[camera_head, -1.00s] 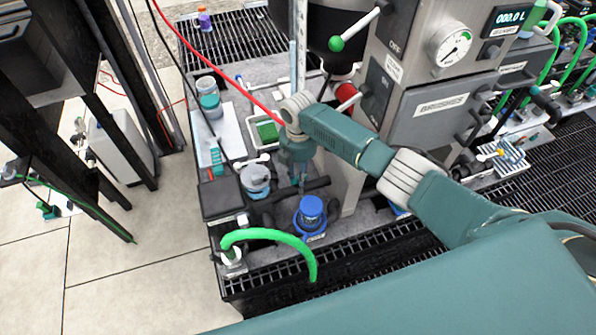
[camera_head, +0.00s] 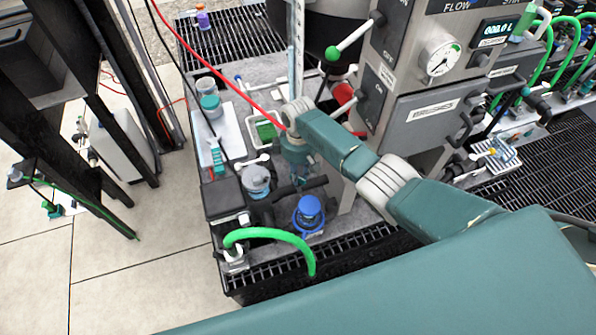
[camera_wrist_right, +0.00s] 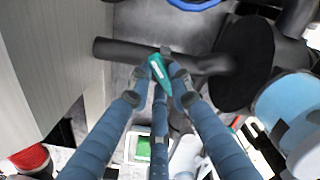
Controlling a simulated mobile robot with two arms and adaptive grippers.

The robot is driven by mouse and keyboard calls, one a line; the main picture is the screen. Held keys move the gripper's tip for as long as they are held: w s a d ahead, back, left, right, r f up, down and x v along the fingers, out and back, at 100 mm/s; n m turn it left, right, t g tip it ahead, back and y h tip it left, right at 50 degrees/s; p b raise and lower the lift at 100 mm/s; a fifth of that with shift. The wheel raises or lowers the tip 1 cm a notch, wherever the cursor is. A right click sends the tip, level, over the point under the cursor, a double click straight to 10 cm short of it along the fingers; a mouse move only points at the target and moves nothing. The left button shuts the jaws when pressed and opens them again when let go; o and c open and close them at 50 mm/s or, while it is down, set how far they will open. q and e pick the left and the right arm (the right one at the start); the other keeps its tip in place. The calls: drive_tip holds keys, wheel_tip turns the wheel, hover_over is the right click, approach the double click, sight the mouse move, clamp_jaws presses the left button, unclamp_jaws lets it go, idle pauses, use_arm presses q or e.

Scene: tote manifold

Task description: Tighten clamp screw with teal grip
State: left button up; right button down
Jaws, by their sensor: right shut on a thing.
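The teal grip (camera_wrist_right: 160,75) of the clamp screw sits between the fingertips of my right gripper (camera_wrist_right: 160,80) in the right wrist view. The fingers are shut on it, beside a dark horizontal pipe (camera_wrist_right: 120,50). In the head view my right gripper (camera_head: 300,178) points down at the pipe, between a clear blue-tinted cup and a blue-capped container. The grip is too small and covered to make out there. The screw's thread and the clamp's jaws are mostly hidden by the fingers. My left gripper is not in view.
The clear cup (camera_head: 256,181) stands left of the gripper, and the blue-capped container (camera_head: 309,213) stands in front of it. A green hose (camera_head: 270,233) arches at the front edge. The grey machine cabinet (camera_head: 420,115) rises close on the right.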

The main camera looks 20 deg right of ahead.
drive_tip(key=m, duration=0.1)
drive_tip(key=m+p, duration=0.1)
drive_tip(key=m, duration=0.2)
drive_tip(key=shift+r+m, duration=0.25)
drive_tip(key=shift+m, duration=0.05)
drive_tip(key=shift+d+m+p, duration=0.1)
drive_tip(key=shift+m+p, duration=0.5)
drive_tip(key=shift+m, duration=1.1)
drive_tip(key=c, duration=1.6)
unclamp_jaws()
drive_tip(key=shift+o, duration=0.2)
drive_tip(key=shift+s+f, duration=0.1)
drive_tip(key=shift+s, duration=0.05)
wheel_tip(320, 180, up, 12)
